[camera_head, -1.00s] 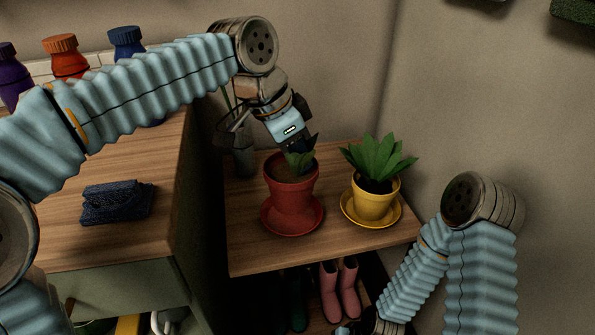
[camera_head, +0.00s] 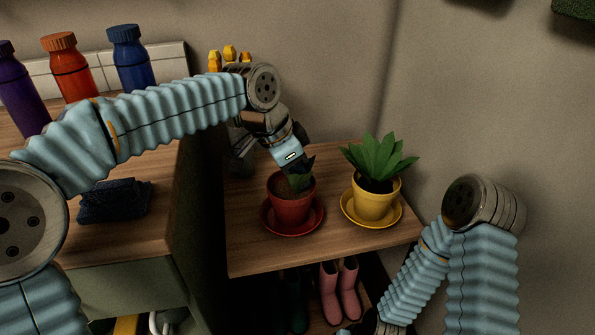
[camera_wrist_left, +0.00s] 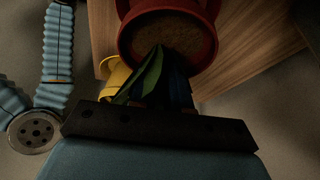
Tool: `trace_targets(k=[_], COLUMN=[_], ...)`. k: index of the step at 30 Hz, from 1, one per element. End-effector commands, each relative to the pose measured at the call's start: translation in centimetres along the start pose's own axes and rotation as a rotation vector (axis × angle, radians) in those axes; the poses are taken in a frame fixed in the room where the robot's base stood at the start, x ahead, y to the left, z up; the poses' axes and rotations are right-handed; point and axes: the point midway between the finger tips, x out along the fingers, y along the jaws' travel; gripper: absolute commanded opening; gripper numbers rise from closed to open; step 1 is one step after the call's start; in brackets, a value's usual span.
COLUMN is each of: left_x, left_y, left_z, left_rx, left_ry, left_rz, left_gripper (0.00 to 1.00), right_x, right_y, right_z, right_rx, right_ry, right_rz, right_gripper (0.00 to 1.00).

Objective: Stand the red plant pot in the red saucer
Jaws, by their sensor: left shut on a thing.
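The red plant pot (camera_head: 291,207), with dark soil and a small green plant (camera_head: 299,182), is upright over the middle of the red saucer (camera_head: 315,223). Its base is within the saucer's rim; I cannot tell whether it bears fully on it. My left gripper (camera_head: 303,172) comes down from above and is shut on the plant's leaves, above the soil. In the left wrist view the pot's rim (camera_wrist_left: 126,48) and the leaves (camera_wrist_left: 150,75) show before the gripper. My right arm is at the lower right, with its fingers out of view.
A yellow pot (camera_head: 372,208) with a plant stands in a yellow saucer (camera_head: 391,217) just right on the wooden bench (camera_head: 340,240). A grey watering can (camera_head: 240,163) is behind left. Pink boots (camera_head: 338,290) are below. A counter (camera_head: 150,235) with bottles is left.

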Motion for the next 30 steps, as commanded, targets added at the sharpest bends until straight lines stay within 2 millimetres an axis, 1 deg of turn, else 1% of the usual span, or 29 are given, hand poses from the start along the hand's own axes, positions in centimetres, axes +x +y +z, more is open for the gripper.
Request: trace_targets(k=[1,5,13,16,20,24,30], left_x=[0.1,0.0,0.0,-0.6,-2.9,-6.3,-10.3], left_y=[0.0,0.0,0.0,0.0,-0.1,-0.1,0.0], left_z=[0.0,0.0,0.0,-0.1,-0.2,-0.2,-0.2], left_rx=[0.000,0.000,0.000,0.000,0.000,0.000,0.000], left_ry=[0.000,0.000,0.000,0.001,0.004,0.004,0.002], left_rz=[0.000,0.000,0.000,-0.001,-0.004,-0.003,-0.002], left_gripper=[0.21,0.41,0.42,0.42,0.42,0.42,0.42], right_x=[0.1,0.0,0.0,-0.2,-0.5,-0.9,-1.4], right_y=[0.1,0.0,0.0,-0.1,-0.3,-0.6,-1.0], right_z=[0.0,0.0,0.0,0.0,0.1,0.1,0.3], right_rx=[0.000,0.000,0.000,-0.001,-0.002,-0.004,-0.006], right_ry=[0.000,0.000,0.000,-0.001,-0.002,-0.004,-0.007], right_rz=[0.000,0.000,0.000,-0.001,-0.002,-0.004,-0.007], right_gripper=[0.12,0.12,0.12,0.12,0.12,0.12,0.12])
